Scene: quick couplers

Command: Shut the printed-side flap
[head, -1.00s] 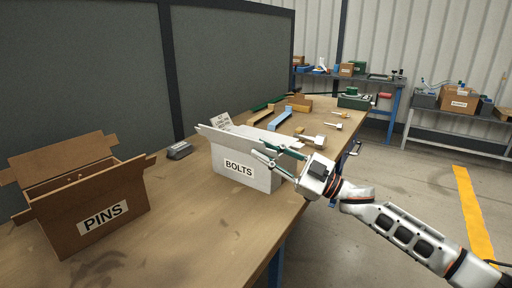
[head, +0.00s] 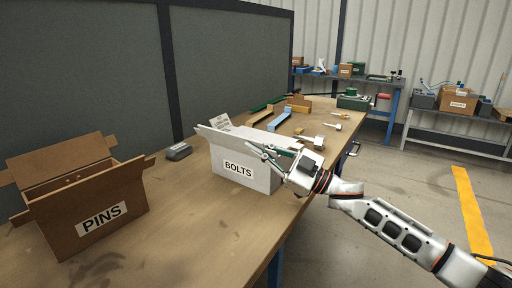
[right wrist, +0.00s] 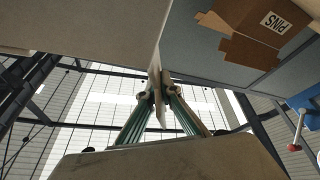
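The white BOLTS box (head: 245,178) stands on the workbench with its top open. A flap with printed lines (head: 220,122) stands raised at its far left corner. My right gripper (head: 263,152) is at the upper edge of the box's front, to the right of the printed flap and apart from it. In the right wrist view, its fingertips (right wrist: 157,94) come together on both sides of a thin pale flap (right wrist: 160,112) of the box. Whether this flap carries print cannot be seen. The box's inside is hidden. My left gripper is not in view.
An open brown PINS box (head: 98,222) stands at the left, with a small grey block (head: 179,151) between the boxes. Several fittings and trays lie behind the BOLTS box. A dark partition (head: 85,70) runs along the back. The bench (head: 185,235) is clear in front.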

